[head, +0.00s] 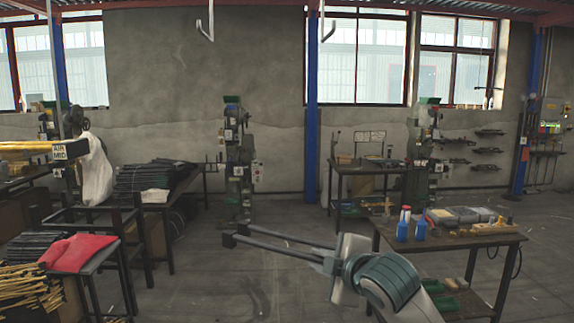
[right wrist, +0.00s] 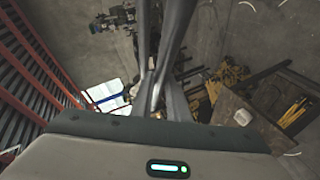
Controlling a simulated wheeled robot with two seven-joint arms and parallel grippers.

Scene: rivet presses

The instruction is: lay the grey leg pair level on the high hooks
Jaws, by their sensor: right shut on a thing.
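The grey leg pair (head: 285,243) is two slim bars with dark square end blocks at their left ends. It sticks out leftward from my right gripper (head: 330,262), which is shut on it near its right end. The bars slope slightly up toward the left, apart from everything else. In the right wrist view the leg pair (right wrist: 176,45) runs up from the gripper, its bars spreading apart. Two white high hooks hang from above, a left hook (head: 205,30) and a right hook (head: 327,30). Both look empty and are far above the leg pair. My left gripper is out of view.
A workbench (head: 480,240) with blue bottles (head: 421,231) and trays is at the right, close to my right arm. A red cloth (head: 78,252) lies on a stand at the left. A rivet press (head: 237,150) stands at the back. The middle floor is open.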

